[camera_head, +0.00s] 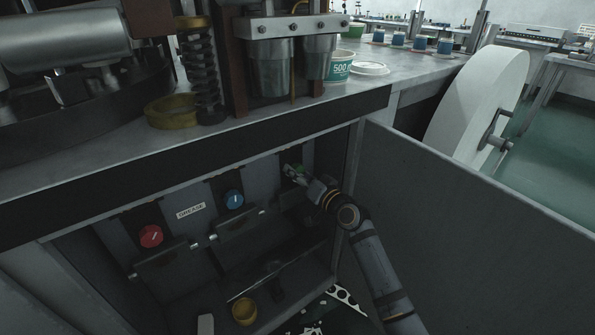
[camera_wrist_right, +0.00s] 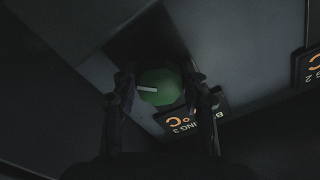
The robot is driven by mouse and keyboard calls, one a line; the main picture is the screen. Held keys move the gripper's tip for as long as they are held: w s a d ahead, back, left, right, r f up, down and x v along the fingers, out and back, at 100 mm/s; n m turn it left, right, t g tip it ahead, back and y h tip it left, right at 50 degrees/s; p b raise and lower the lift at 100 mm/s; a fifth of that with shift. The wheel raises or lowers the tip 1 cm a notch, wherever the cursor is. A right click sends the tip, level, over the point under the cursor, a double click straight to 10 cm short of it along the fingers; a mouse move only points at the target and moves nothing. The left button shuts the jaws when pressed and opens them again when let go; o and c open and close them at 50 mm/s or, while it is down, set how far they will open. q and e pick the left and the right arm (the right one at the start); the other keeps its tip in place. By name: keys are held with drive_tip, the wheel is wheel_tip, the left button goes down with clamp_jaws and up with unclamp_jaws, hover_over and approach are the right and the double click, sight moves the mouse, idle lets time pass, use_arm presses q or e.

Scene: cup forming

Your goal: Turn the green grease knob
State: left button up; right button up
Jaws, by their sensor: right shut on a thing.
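The green grease knob (camera_head: 297,168) sits on the back panel inside the open cabinet, at the right end of a row of knobs. My right gripper (camera_head: 294,173) is at this knob and partly covers it. In the right wrist view the green knob (camera_wrist_right: 160,87) lies between the two dark fingers, with its white pointer line toward the left. My right gripper (camera_wrist_right: 163,92) is shut on the knob. My left gripper is not in view.
A blue knob (camera_head: 234,199) and a red knob (camera_head: 150,236) are on the same panel, with a "GREASE" label (camera_head: 191,211) between them. The open cabinet door (camera_head: 470,240) stands to the right of my arm. The worktop edge (camera_head: 200,165) overhangs the panel.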

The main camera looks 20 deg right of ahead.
drive_tip(key=m+p, duration=0.2)
drive_tip(key=m, duration=0.3)
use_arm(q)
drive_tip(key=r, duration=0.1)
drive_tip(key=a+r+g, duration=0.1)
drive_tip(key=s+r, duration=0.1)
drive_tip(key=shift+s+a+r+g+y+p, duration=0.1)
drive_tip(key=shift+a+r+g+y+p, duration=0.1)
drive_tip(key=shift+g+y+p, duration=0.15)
use_arm(e)
drive_tip(key=shift+m, duration=0.4)
drive_tip(key=o, duration=1.2)
drive_tip(key=shift+c, duration=0.2)
drive_tip(key=shift+s, duration=0.1)
drive_tip(key=v, duration=1.2)
